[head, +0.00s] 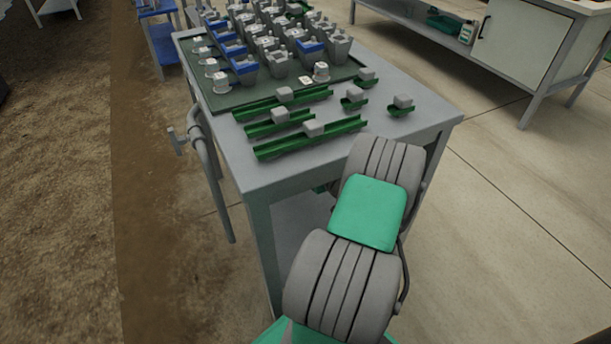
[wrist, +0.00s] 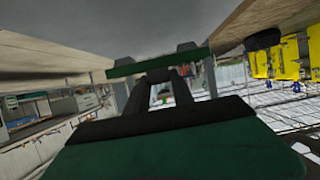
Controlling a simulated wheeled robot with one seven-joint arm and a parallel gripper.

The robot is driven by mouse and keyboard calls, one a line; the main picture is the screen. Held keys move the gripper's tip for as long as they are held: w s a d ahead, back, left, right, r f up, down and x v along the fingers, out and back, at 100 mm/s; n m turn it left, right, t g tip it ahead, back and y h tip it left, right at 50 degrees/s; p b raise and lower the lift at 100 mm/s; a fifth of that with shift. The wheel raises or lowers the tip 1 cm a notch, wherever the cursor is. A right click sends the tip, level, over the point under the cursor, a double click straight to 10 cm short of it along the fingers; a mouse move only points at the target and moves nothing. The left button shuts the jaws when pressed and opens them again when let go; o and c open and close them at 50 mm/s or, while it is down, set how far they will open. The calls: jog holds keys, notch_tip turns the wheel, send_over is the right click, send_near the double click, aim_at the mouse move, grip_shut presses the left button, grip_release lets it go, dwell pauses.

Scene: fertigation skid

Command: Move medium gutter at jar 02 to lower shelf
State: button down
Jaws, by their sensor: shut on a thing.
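A green gutter piece (wrist: 150,65) lies across my gripper's fingertips in the wrist view. My gripper (wrist: 153,57) is shut on it, and no support shows touching it. In the head view my arm reaches down past the table's front right corner, and the gripper and held piece are hidden there. The lower shelf (head: 300,222) shows partly under the tabletop, between the legs. Three longer green gutters (head: 310,137) and three short ones (head: 398,110) lie on the tabletop, each with a grey block. I cannot tell which place is jar 02.
The grey table (head: 408,128) carries a dark mat with several grey and blue pots (head: 243,66). A bent grey pipe (head: 207,160) runs down its left side. A white cabinet bench (head: 520,45) stands at the back right. The floor to the right is clear.

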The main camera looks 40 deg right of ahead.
jog(key=w+d+f+b, duration=0.1)
jog(key=f, duration=0.1)
jog(key=w+d+f+b, duration=0.1)
jog(key=w+d+f, duration=0.1)
jog(key=w+d+f+b, duration=0.1)
jog(key=w+f+b, duration=0.1)
jog(key=f, duration=0.1)
jog(key=shift+w+d, duration=0.1)
jog(key=shift+d, duration=0.2)
notch_tip(320, 180, down, 3)
jog(key=shift+w+d+f+b, duration=0.1)
jog(key=shift+d+b, duration=0.05)
jog(key=shift+b, duration=0.55)
jog(key=c, duration=1.1)
grip_release()
